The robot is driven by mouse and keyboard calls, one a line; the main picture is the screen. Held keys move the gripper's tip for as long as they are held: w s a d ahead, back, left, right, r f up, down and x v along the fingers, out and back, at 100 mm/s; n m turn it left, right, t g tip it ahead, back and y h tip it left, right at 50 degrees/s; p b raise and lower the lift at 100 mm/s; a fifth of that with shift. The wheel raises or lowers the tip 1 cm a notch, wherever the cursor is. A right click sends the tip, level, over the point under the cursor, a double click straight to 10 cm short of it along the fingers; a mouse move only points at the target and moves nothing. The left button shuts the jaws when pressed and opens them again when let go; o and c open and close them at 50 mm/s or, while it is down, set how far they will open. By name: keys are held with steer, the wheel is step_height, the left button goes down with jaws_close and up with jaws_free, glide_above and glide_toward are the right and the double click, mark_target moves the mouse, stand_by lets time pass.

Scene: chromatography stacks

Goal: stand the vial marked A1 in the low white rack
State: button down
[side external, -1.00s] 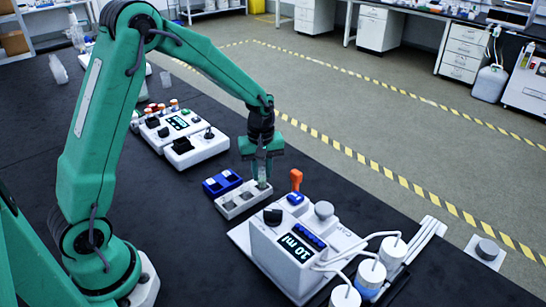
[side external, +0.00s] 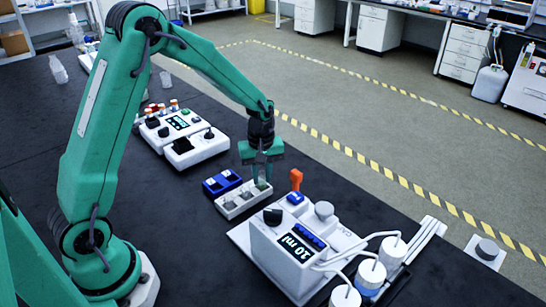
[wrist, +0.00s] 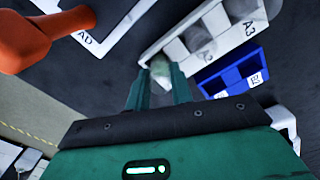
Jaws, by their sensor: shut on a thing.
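The low white rack (side external: 229,212) stands on the dark bench with a row of square compartments. It also shows in the wrist view (wrist: 148,52), with A2 and A3 labels. My gripper (side external: 262,180) is over the rack's right end compartment. In the wrist view, the fingertips of my gripper (wrist: 160,82) are shut on a small vial with a pale greenish top (wrist: 160,66). The vial is at that end compartment, beside the one labelled A2. Its lower part is hidden, so I cannot tell whether it touches the floor. Its marking is not readable.
A blue rack (side external: 211,188) with B labels stands close behind the white rack. Another white device (side external: 178,130) with vials is at the back.

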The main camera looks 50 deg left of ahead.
steer(key=shift+f, duration=0.3)
stand_by(0.5)
steer(key=c, duration=1.1)
jaws_free()
steer(key=shift+c, duration=0.2)
steer(key=shift+r, duration=0.15)
steer(key=shift+r, duration=3.85)
steer(key=shift+r, duration=0.1)
